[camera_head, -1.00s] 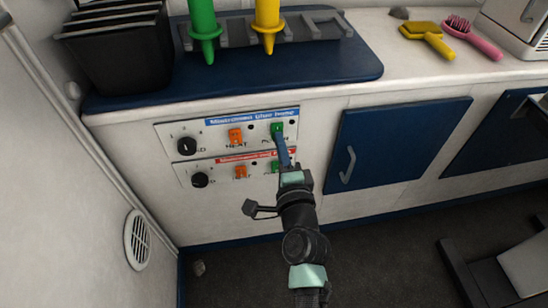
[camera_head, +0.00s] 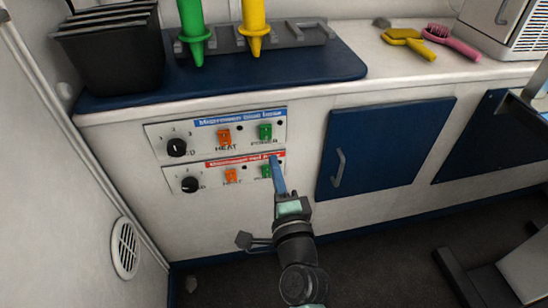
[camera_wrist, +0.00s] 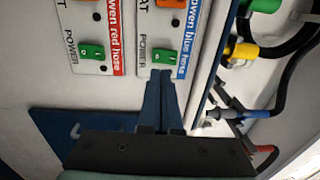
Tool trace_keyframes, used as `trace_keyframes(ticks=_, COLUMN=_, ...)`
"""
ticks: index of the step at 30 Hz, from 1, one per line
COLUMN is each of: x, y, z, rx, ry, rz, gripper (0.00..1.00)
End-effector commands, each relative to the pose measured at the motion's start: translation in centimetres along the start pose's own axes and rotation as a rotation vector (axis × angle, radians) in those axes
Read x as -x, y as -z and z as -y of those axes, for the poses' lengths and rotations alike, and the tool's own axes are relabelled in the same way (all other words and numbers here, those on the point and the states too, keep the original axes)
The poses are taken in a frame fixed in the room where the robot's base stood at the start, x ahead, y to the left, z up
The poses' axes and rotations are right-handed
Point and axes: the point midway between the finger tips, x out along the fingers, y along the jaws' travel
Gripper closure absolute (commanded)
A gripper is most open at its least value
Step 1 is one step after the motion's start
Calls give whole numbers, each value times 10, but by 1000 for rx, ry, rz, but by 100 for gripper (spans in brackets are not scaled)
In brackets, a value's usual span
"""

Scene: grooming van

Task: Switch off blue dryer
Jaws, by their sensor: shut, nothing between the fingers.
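The blue-labelled dryer panel (camera_head: 200,135) is the upper of two panels on the cabinet front. Its green POWER rocker (camera_head: 265,132) is at its right end, with an orange HEAT rocker (camera_head: 224,137) and a black dial (camera_head: 177,147) to the left. The green rocker also shows in the wrist view (camera_wrist: 165,57), just beyond my fingertips; which side is pressed I cannot tell. My gripper (camera_head: 273,158) is shut and empty, its blue fingers below that rocker and apart from it, overlapping the red-labelled panel's right end in the picture.
The red-labelled panel (camera_head: 205,183) sits directly below, with its own green rocker (camera_head: 266,171) close to my fingers. A blue cabinet door (camera_head: 375,150) with a handle is to the right. Green (camera_head: 194,30) and yellow (camera_head: 254,25) nozzles stand above on the counter.

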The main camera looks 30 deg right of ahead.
Motion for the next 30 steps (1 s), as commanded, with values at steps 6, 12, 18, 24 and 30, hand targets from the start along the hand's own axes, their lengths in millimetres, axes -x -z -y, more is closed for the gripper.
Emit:
trace_keyframes(ticks=6, x=44, y=0, z=-4, rx=-2, ry=-3, rz=1, gripper=100)
trace_keyframes(ticks=12, x=70, y=0, z=-5, rx=-1, ry=-1, rz=-1, gripper=100)
trace_keyframes(ticks=18, x=80, y=0, z=-4, rx=0, ry=0, rz=0, gripper=100)
trace_keyframes(ticks=24, x=80, y=1, z=-4, rx=-1, ry=0, rz=-1, gripper=100)
trace_keyframes(ticks=30, x=80, y=1, z=-4, rx=-1, ry=0, rz=-1, gripper=100)
